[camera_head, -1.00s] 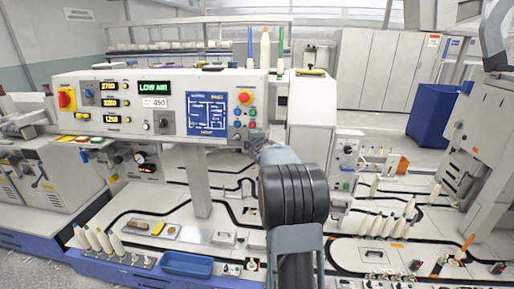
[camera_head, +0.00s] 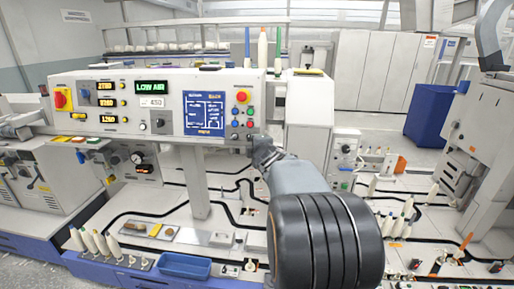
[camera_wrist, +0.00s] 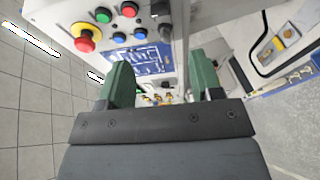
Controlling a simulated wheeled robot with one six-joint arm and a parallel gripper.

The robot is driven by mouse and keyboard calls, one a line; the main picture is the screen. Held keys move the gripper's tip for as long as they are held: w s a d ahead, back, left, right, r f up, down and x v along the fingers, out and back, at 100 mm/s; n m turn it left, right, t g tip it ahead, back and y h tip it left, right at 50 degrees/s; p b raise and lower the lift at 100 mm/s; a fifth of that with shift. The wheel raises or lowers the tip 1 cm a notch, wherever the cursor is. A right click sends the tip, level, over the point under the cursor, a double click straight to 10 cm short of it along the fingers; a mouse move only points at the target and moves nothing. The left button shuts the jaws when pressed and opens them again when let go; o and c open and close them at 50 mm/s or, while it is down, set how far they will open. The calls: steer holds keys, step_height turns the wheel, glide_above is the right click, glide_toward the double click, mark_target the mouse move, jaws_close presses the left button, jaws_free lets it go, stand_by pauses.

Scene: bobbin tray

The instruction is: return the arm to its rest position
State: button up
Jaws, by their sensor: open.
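My gripper (camera_wrist: 160,78) shows in the wrist view with its two green fingers apart and nothing between them. Beyond the fingers is the control panel (camera_wrist: 145,55), with a red knob and several coloured buttons. In the head view my arm reaches up from the lower middle, and its dark banded joint fills the lower right of centre. The far end of the arm lies by the lower right corner of the control panel (camera_head: 75,125). The fingers are not clear there, and I cannot tell whether they touch the panel.
A blue tray (camera_head: 185,274) and several pale bobbins (camera_head: 96,240) are at the front left of the machine. More bobbins (camera_head: 388,226) stand right of my arm. A blue bin (camera_head: 430,112) stands at the back right. Floor tiles (camera_wrist: 30,110) show in the wrist view.

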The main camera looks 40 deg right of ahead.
stand_by(0.4)
steer(key=s+a+f+m+g, duration=0.3)
steer(key=s+f+m+g, duration=0.4)
steer(key=s+f+m, duration=0.25)
steer(key=s+a+f+m+g+y, duration=0.1)
steer(key=s+a+y, duration=0.2)
steer(key=a, duration=0.9)
steer(key=s+a+f+m+g+y, duration=0.1)
steer(key=s+a+f+g+y, duration=0.1)
steer(key=s+a, duration=0.7)
steer(key=a+y, duration=0.1)
steer(key=a, duration=0.1)
steer(key=shift+s+a+f+p, duration=0.2)
steer(key=shift+a+f+p, duration=0.1)
steer(key=shift+a, duration=0.05)
steer(key=shift+m, duration=0.35)
